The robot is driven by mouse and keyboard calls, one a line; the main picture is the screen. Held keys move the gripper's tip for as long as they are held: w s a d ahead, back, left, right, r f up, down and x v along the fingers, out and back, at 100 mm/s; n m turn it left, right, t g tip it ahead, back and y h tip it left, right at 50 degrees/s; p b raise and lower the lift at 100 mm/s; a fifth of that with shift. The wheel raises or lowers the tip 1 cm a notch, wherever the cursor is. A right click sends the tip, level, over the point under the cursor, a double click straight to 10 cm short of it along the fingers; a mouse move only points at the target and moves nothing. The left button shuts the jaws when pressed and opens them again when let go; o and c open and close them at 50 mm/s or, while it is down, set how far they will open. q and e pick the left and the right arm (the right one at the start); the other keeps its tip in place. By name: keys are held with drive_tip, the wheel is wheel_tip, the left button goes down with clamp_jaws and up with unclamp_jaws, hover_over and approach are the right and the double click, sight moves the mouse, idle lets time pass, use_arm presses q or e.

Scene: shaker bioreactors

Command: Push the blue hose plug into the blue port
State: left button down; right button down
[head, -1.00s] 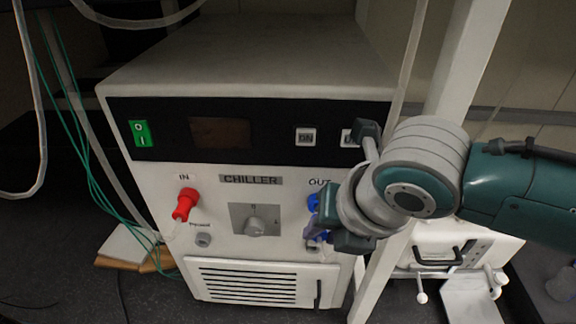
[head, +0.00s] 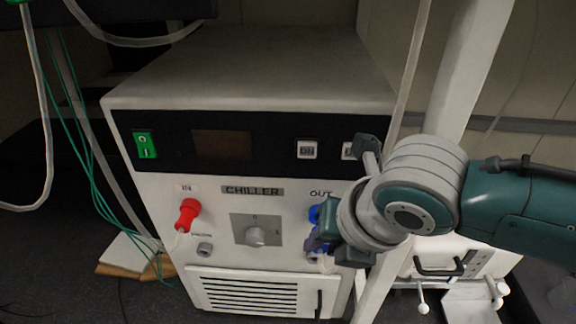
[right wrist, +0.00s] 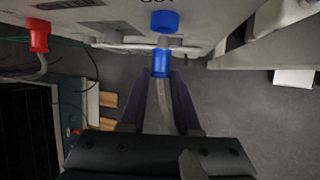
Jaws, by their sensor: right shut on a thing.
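The blue port (head: 314,213) is on the chiller's front under the OUT label, partly covered by my right gripper. It also shows in the right wrist view (right wrist: 164,21) at the top middle. My right gripper (head: 318,240) is shut on the blue hose plug (right wrist: 161,62), whose blue end sticks out beyond the fingertips. A clear hose (right wrist: 164,105) runs back from the plug between the fingers. In the right wrist view the plug points towards the port, with a visible gap between them. In the head view the gripper hides most of the plug. My left gripper is not in view.
The chiller (head: 250,75) has a red plug (head: 187,213) with a hose at IN, and a knob (head: 255,236) between the ports. A white frame post (head: 455,90) stands close to the right of the chiller. Green cables (head: 85,160) hang at the left.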

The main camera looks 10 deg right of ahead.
drive_tip(key=shift+w+d, duration=0.2)
drive_tip(key=shift+w, duration=0.4)
idle(0.3)
drive_tip(key=shift+w, duration=0.1)
idle(0.6)
drive_tip(key=shift+w+d+b, duration=0.15)
drive_tip(key=shift+w+b, duration=0.3)
drive_tip(key=shift+b, duration=0.05)
drive_tip(key=c, duration=0.5)
unclamp_jaws()
drive_tip(key=shift+w, duration=0.1)
drive_tip(key=shift+c, duration=0.2)
